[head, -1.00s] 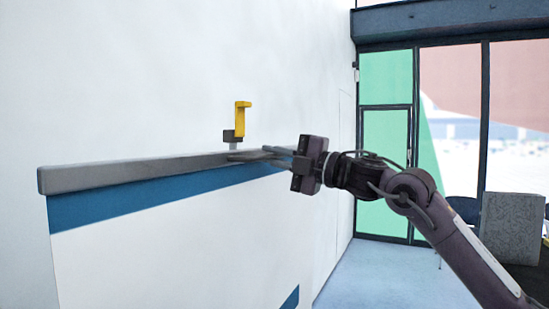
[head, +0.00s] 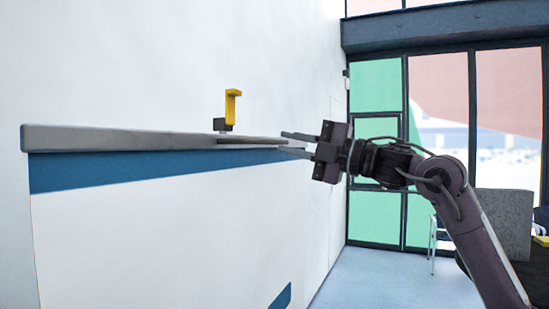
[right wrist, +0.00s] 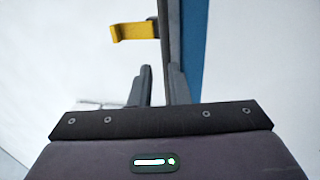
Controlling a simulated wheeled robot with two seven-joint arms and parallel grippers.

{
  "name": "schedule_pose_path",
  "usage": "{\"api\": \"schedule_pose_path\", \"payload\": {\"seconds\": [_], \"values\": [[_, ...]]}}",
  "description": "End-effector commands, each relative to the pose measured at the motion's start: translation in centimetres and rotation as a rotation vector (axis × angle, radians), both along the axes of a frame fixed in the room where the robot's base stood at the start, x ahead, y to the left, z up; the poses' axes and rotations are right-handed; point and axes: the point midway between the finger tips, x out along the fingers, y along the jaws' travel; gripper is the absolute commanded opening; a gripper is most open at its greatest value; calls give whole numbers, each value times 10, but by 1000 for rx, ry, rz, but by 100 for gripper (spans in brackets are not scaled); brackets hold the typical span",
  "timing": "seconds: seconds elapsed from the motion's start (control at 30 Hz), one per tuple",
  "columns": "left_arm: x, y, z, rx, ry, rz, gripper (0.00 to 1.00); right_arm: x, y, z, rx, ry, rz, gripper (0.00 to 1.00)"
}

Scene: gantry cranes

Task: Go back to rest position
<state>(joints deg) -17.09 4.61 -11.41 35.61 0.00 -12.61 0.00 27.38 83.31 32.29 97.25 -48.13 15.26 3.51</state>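My right gripper (head: 283,144) reaches in from the right in the head view, with its two fingers apart and nothing between them. Its fingers also show apart in the right wrist view (right wrist: 160,78). A yellow hook-like piece (head: 232,107) with a small dark base (head: 223,125) stands upright on the grey ledge (head: 110,138), to the left of the fingertips and apart from them. The yellow piece also shows in the right wrist view (right wrist: 134,31), beyond the fingers. My left gripper is not in view.
The ledge tops a white wall with a blue stripe (head: 120,170). A flat dark grey plate (head: 248,140) lies at the ledge near the yellow piece. A grey block-shaped object (head: 505,222) stands at the right. Windows (head: 440,100) and open blue floor (head: 390,280) lie behind my arm.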

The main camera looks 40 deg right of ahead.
Motion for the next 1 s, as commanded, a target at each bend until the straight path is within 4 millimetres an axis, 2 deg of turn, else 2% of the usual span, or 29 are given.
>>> {"api": "schedule_pose_path", "payload": {"seconds": [0.03,0.2,0.77,0.87,0.97,1.0], "values": [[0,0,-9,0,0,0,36,-5,-2,-5,0,-1,-1,16],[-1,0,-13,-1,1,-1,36,-14,-6,-5,-1,2,0,16],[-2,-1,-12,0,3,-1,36,-14,-6,-5,-1,5,0,16],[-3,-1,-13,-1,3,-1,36,-9,-10,-10,16,13,-1,16],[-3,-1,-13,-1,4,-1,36,12,-27,-33,82,41,-7,16],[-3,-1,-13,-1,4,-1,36,24,-38,-47,124,57,-13,16]]}}
